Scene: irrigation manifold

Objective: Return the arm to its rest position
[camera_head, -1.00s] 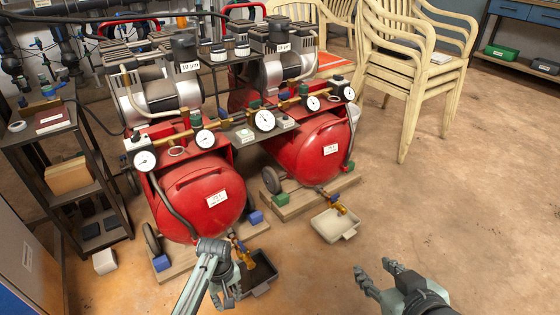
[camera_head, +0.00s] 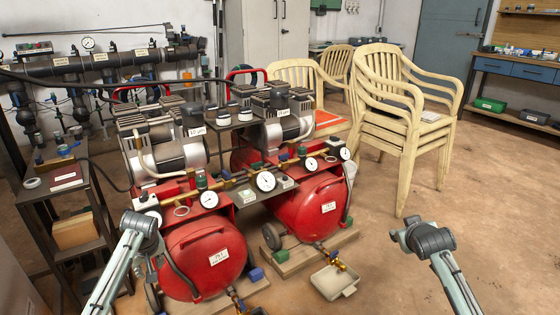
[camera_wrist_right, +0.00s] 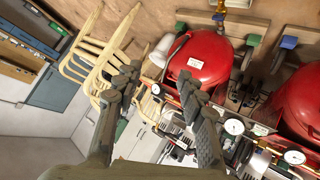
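My right gripper (camera_wrist_right: 158,95) shows in the right wrist view with its two dark fingers apart and nothing between them. In the head view my right arm (camera_head: 452,275) rises from the lower right to a dark joint; its fingers cannot be made out there. My left arm (camera_head: 118,265) rises from the lower left to a bent grey joint in front of the left red tank (camera_head: 205,258).
The right red tank (camera_head: 312,210) stands beside the left one, with gauges above. A shallow tray (camera_head: 333,283) lies on the floor in front. A black shelf (camera_head: 100,215) is at left, stacked cream chairs (camera_head: 408,150) behind. Floor at right is clear.

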